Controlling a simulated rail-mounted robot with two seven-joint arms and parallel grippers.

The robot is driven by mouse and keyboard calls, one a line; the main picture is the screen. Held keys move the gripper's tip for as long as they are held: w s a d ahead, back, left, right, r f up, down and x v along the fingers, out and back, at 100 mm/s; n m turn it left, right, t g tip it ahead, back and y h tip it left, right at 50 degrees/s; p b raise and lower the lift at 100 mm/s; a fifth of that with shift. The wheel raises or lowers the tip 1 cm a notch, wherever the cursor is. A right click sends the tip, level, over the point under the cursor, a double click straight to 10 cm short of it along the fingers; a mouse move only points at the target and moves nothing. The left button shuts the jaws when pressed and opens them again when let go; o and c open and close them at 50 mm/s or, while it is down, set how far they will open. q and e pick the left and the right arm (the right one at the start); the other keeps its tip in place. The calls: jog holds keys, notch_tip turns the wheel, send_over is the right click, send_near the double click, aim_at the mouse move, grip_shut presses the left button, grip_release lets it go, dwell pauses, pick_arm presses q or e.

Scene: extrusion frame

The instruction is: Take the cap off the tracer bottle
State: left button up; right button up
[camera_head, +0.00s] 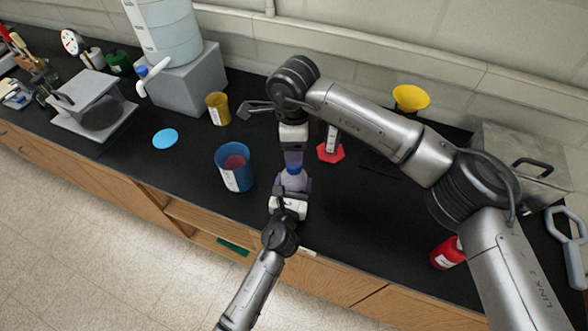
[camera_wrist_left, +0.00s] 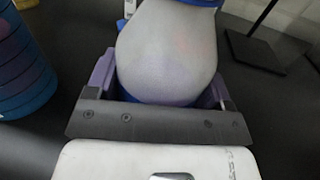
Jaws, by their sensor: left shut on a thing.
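The tracer bottle (camera_head: 292,181) is a pale, rounded bottle with a blue cap (camera_head: 293,168), upright near the counter's front edge. My left gripper (camera_head: 291,190) is shut on its body from the front. In the left wrist view the bottle body (camera_wrist_left: 168,50) fills the space between the purple finger pads, and the blue cap shows only as a strip (camera_wrist_left: 200,3) at the top edge. My right gripper (camera_head: 293,158) comes from behind, with its fingers at the cap. Its fingertips are partly hidden, so I cannot tell whether they grip the cap.
A blue cup (camera_head: 235,176) stands just left of the bottle. A red hexagonal-base stand (camera_head: 331,152) is to the right, a yellow cup (camera_head: 218,108) behind left. A red container (camera_head: 446,254) is at the front right. The counter right of the bottle (camera_head: 370,215) is clear.

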aim_at(294, 181)
jog(key=shift+s+a+f+y, duration=0.15)
jog(key=shift+a+y, duration=0.15)
jog(key=shift+a, duration=0.1)
jog(key=m, duration=0.5)
jog(key=shift+r+m, duration=0.3)
jog(key=m, duration=0.4)
jog(key=shift+w+d+r, duration=0.1)
jog(key=shift+w+d, duration=0.05)
jog(key=shift+w, duration=0.05)
jog(key=m, duration=0.3)
jog(key=shift+d+m, duration=0.1)
jog(key=shift+m, duration=0.3)
jog(key=m, duration=0.5)
jog(key=shift+w+d+r+m, duration=0.1)
jog(key=shift+d+m, duration=0.05)
jog(key=shift+m, duration=0.25)
jog(key=m, duration=0.7)
jog(key=shift+f+m, duration=0.35)
jog(key=shift+m, duration=0.05)
jog(key=shift+f, duration=3.7)
